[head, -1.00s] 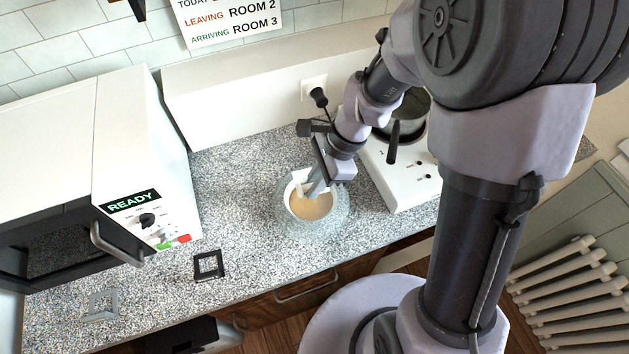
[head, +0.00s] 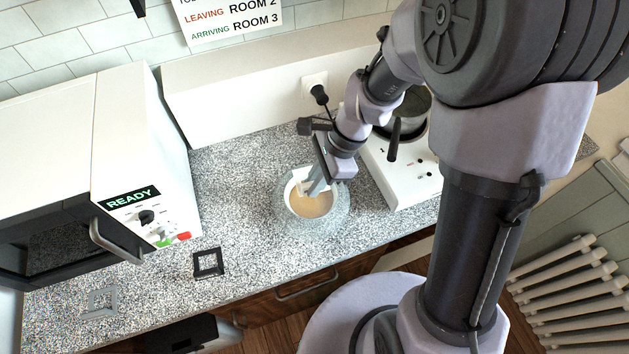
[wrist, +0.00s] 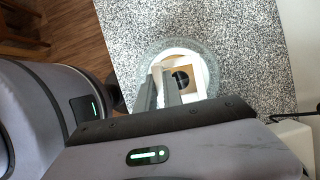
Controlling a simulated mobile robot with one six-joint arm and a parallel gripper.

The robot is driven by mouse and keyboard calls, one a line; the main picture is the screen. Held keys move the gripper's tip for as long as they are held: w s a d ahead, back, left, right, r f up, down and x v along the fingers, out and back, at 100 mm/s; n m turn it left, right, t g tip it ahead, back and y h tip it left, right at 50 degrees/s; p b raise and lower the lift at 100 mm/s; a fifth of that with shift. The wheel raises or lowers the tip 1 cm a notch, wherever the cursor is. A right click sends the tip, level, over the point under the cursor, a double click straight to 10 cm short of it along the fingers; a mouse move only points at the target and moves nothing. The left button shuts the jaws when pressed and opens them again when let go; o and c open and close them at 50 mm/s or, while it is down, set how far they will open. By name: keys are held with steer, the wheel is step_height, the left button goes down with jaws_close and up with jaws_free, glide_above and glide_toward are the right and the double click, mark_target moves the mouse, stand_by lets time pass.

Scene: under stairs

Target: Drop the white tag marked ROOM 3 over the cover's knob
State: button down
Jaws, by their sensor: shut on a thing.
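My gripper (head: 316,187) is shut on the white tag (head: 301,186), a square frame, just above a round tan cover (head: 312,207) with a white rim. In the wrist view, my gripper's fingers (wrist: 165,86) grip the left side of the white tag (wrist: 202,78). The dark round knob (wrist: 181,78) shows inside the tag's opening, with tan surface around it. I cannot tell whether the tag is still above the knob or around it at its height. The knob is hidden in the head view, and no lettering is readable on the tag.
A clear glassy ring (head: 340,222) surrounds the cover. A black square frame (head: 208,263) and a grey one (head: 101,302) lie on the speckled counter. A white microwave (head: 150,150) stands left. A white appliance with a pot (head: 400,175) stands close on the right.

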steer(key=shift+f, duration=0.15)
steer(key=shift+f+b, duration=0.55)
steer(key=c, duration=1.4)
jaws_free()
steer(key=o, duration=0.4)
steer(key=shift+o, duration=0.2)
step_height(320, 180, up, 7)
steer(key=p, duration=0.6)
steer(key=shift+r, duration=0.1)
